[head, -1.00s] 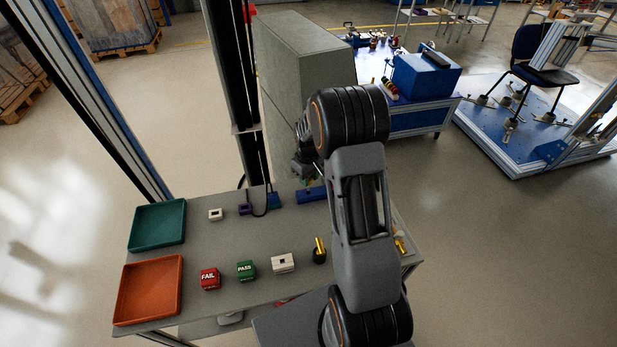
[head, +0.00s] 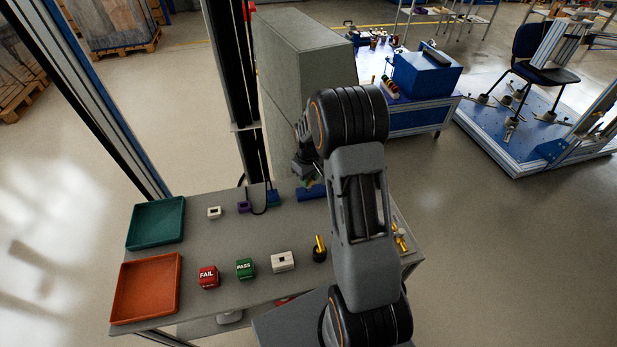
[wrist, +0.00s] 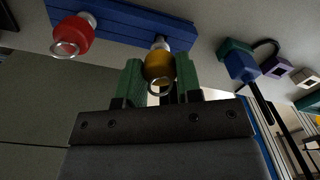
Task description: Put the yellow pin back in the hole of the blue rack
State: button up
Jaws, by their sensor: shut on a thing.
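The blue rack (wrist: 120,24) spans the top of the wrist view; part of it also shows in the head view (head: 309,195) at the table's back edge. The yellow pin (wrist: 158,67), with a ring at its near end, is between the green fingers of my gripper (wrist: 160,80), which is shut on it. The pin's pale collar overlaps the rack's near edge in the picture; I cannot tell how deep it sits in the hole. A red pin (wrist: 73,36) with a ring stands in the rack to the left. In the head view my arm hides most of the gripper.
A dark blue-green device (wrist: 240,60) and a purple block (wrist: 276,66) lie right of the rack in the wrist view. In the head view, green (head: 156,223) and orange trays (head: 147,288), FAIL (head: 209,277) and PASS blocks (head: 245,268) are on the table. A grey cabinet (head: 300,90) stands behind.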

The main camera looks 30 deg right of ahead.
jog(key=shift+f+b, duration=0.7)
jog(key=shift+f, duration=0.3)
jog(key=o, duration=0.9)
jog(key=shift+r, duration=0.1)
jog(key=shift+o, duration=0.2)
jog(key=shift+r, duration=0.1)
notch_tip(320, 180, up, 14)
jog(key=p, duration=0.9)
jog(key=shift+f, duration=0.2)
jog(key=shift+w, duration=0.1)
